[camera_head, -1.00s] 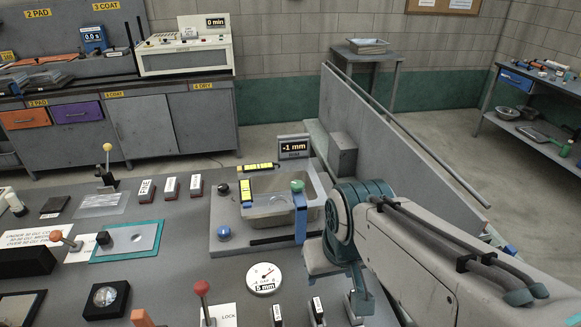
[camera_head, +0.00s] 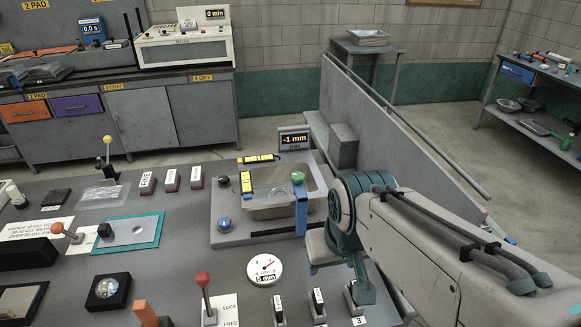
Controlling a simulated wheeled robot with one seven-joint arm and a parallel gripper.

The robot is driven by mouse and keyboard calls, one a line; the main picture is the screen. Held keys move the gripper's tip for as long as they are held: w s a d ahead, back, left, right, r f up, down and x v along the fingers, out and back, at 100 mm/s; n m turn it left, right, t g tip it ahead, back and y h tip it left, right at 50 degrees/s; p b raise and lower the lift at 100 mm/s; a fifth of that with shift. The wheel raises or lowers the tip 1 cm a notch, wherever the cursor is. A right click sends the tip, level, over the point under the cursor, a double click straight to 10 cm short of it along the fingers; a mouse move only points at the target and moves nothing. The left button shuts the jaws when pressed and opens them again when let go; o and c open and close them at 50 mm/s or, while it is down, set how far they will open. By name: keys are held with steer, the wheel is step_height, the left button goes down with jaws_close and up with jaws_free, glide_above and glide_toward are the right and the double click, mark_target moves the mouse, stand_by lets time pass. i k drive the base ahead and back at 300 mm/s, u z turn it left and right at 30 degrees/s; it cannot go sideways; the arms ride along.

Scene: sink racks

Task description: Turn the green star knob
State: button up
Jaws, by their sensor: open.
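The green knob (camera_head: 297,178) stands at the right side of a grey sink basin (camera_head: 270,210), above a blue upright strip (camera_head: 301,215). It is small, and its star shape cannot be made out. My arm comes in from the lower right, and its teal joint is just right of the knob in the picture. The gap in depth between them cannot be judged. The arm's lower part bends down beside the basin. I cannot make out the gripper's fingers, which are hidden behind or below the arm. Nothing visibly touches the knob.
Around the basin are a blue ball knob (camera_head: 224,223), a "-1 mm" display (camera_head: 295,139) and a round dial (camera_head: 265,270). A red-ball lever (camera_head: 203,280) and several labelled switches stand at the front. A slanted grey panel (camera_head: 390,130) stands behind my arm.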

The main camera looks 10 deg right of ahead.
mark_target(298, 177)
steer(key=u, duration=0.3)
steer(key=k, duration=1)
steer(key=z, duration=0.75)
steer(key=i, duration=1)
steer(key=z, duration=0.05)
